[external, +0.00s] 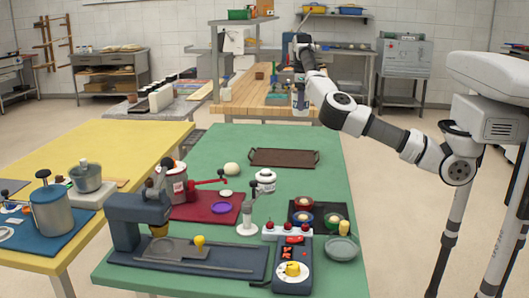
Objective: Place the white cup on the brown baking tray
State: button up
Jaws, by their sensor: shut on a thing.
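The brown baking tray (265,157) lies flat and empty near the far end of the green table. My arm reaches over from the right, and its end points down above the wooden table behind. My gripper (300,89) is small in the picture, and its fingers are hard to make out. It is shut on a small pale thing that looks like the white cup (300,101), held beyond the far edge of the green table and apart from the tray. The cup's exact outline is unclear at this size.
A white lidded jar (266,183) stands just in front of the tray, with a pale round ball (231,169) to its left. Machines and bowls crowd the near half of the green table (335,175). A yellow table (110,140) stands to the left.

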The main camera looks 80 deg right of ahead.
notch_tip(320, 180, down, 19)
jog(key=shift+r, duration=0.15)
dwell(0.4)
jog(key=o, duration=1)
jog(key=shift+o, duration=0.2)
notch_tip(320, 180, up, 12)
jog(key=shift+r, duration=0.1)
